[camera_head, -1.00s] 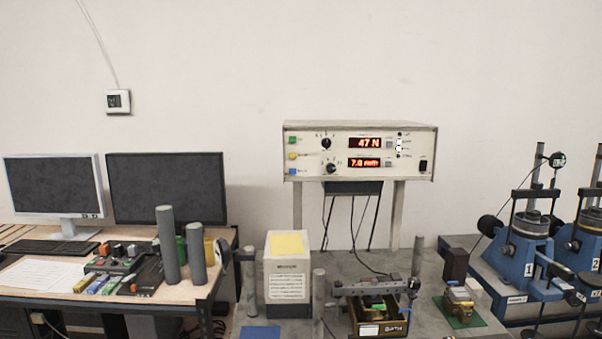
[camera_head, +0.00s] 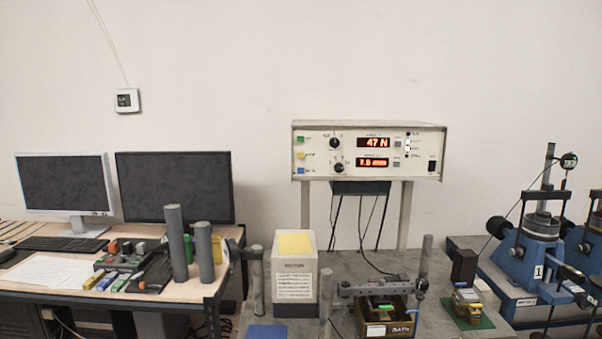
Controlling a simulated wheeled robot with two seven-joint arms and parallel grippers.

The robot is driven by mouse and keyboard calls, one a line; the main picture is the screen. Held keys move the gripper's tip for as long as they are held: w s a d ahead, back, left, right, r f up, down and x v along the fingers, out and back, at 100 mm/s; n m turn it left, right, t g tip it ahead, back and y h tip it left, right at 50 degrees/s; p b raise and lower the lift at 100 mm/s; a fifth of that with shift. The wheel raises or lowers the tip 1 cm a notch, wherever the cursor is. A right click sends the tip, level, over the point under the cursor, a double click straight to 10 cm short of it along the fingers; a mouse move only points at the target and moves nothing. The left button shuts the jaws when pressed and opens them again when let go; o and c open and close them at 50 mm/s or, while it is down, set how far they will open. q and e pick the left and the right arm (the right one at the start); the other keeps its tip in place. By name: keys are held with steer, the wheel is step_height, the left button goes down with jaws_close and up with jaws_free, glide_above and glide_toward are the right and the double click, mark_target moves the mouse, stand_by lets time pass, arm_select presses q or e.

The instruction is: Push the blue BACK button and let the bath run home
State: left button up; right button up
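The control box (camera_head: 368,150) stands on legs at the back of the bench. A blue button (camera_head: 301,170) sits at the lower left of its front, below a yellow and a green one; its lettering is too small to read. The upper red display reads 47 N; the lower one shows about 7 mm, its last digit unclear. The bath (camera_head: 402,329), a brown box marked BATH, stands on the bench below, under a dark crossbar (camera_head: 380,287). Its bottom is cut off by the frame edge. Neither of my grippers is in view.
A white box (camera_head: 294,275) with a yellow top stands left of the bath, among grey posts (camera_head: 258,287). A green plate (camera_head: 467,311) with a small brass device is at right, before blue machines (camera_head: 530,262). Monitors (camera_head: 174,188) stand on the left desk.

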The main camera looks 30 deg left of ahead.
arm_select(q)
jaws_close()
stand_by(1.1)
